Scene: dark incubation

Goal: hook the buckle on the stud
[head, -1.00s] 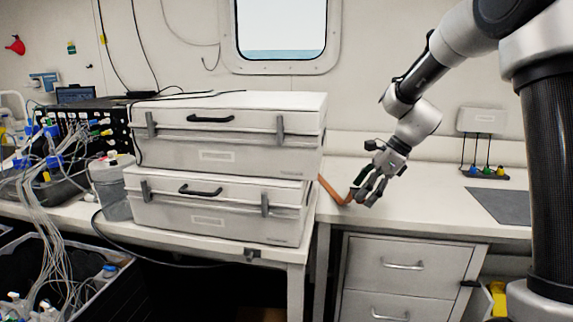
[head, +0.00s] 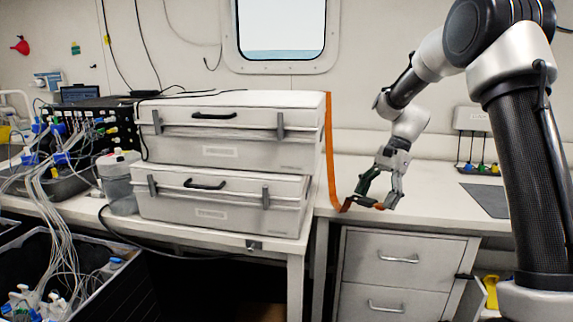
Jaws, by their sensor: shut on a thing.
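An orange strap (head: 331,140) hangs down the right side of two stacked white cases, from the top edge to the counter. Its lower end runs to my gripper (head: 372,203), which is low over the counter, right of the cases. My gripper is shut on a small dark and orange piece at the strap's end, seemingly the buckle; the fingers hide part of it. I cannot pick out the stud for sure. A small dark fitting (head: 254,246) sits on the table's front edge, below the lower case, left of my gripper.
The upper case (head: 240,150) and lower case (head: 235,215) stand on the left table. A clear jug (head: 119,180) and bundled tubing (head: 60,200) are farther left. A dark mat (head: 490,198) lies at right. The counter around my gripper is mostly clear.

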